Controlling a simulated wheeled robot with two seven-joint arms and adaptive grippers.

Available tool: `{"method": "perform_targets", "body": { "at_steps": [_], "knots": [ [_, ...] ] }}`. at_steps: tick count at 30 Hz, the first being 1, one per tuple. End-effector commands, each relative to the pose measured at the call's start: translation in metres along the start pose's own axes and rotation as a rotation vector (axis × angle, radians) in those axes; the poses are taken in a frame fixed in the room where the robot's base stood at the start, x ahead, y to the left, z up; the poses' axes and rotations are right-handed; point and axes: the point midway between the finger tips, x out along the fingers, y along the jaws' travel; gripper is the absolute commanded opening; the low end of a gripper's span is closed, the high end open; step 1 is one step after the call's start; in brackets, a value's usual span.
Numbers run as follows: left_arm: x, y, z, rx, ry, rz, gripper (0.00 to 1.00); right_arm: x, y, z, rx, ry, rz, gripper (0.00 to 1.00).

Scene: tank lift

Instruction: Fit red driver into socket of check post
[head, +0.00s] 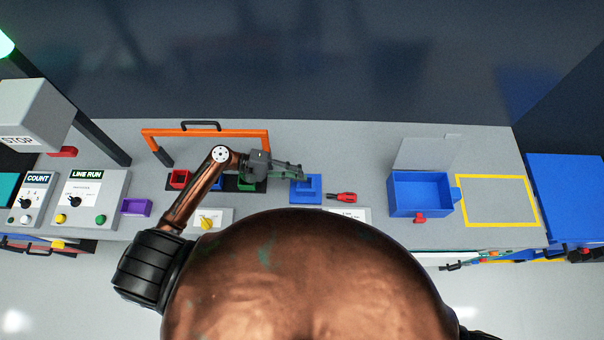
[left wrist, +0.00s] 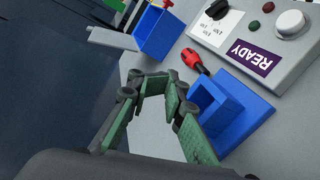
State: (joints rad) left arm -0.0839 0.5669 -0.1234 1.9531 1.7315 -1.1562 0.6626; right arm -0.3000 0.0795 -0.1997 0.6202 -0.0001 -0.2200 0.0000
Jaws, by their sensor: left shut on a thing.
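The red driver (head: 345,196) lies on the grey bench just right of a blue block with a square socket (head: 317,189), which I take for the check post. The driver's dark end points toward the block. Both show in the left wrist view, the driver (left wrist: 194,60) beyond the blue block (left wrist: 244,104). My left gripper (head: 301,172) is over the block's back edge, apart from the driver. In the left wrist view its green-padded fingers (left wrist: 164,85) are close together at the tips; what they hold I cannot make out. My right gripper is not in view.
A blue open box (head: 422,200) stands to the right, beside a yellow-framed area (head: 495,202). Red (head: 179,179) and green sockets stand left of my gripper, near an orange frame (head: 262,134). A panel marked READY (left wrist: 280,40) is close to the blue block.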

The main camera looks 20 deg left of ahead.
Motion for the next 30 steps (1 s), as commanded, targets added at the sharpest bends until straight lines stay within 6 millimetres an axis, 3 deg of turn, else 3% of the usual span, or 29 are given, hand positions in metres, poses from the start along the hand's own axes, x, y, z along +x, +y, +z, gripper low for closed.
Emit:
{"method": "perform_targets", "body": {
  "at_steps": [30],
  "knots": [
    [-0.028, -0.006, -0.007, 0.013, 0.023, 0.010, 0.00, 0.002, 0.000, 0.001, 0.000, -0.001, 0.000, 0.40]
  ]
}}
